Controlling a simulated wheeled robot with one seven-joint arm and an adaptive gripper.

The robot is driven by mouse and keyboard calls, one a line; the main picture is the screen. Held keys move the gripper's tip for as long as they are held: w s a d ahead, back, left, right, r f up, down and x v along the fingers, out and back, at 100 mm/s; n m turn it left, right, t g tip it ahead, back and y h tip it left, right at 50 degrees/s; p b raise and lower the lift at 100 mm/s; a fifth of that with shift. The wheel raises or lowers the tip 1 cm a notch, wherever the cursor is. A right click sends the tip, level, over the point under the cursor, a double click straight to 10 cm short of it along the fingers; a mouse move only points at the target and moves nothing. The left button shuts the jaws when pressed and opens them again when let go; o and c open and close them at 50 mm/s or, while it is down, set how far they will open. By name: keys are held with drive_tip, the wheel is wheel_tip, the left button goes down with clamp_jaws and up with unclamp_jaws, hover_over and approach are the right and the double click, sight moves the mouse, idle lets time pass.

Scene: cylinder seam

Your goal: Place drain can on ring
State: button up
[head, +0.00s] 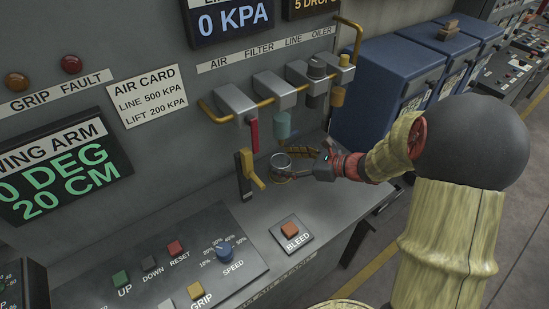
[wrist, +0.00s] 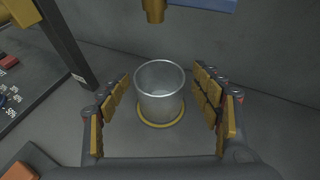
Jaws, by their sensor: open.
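The drain can (wrist: 160,92) is an open, empty-looking grey metal cup. It stands upright on the bench, its base within the yellow ring (wrist: 161,125), whose near edge shows around it; the ring's far side is hidden. In the head view the can (head: 281,162) stands below the air filter line. My gripper (wrist: 162,88) is open, with its yellow-padded fingers on either side of the can and a gap at each side. In the head view my gripper (head: 297,165) reaches in from the right, low over the bench.
A brass fitting (wrist: 154,9) hangs above and beyond the can. A teal filter bowl (head: 283,125) and a yellow-handled lever (head: 249,172) are close by. The BLEED button (head: 290,230) and control panel (head: 170,265) lie nearer. The bench right of BLEED is clear.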

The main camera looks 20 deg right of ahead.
drive_tip(key=p+v, duration=0.1)
drive_tip(key=v, duration=0.5)
idle(0.4)
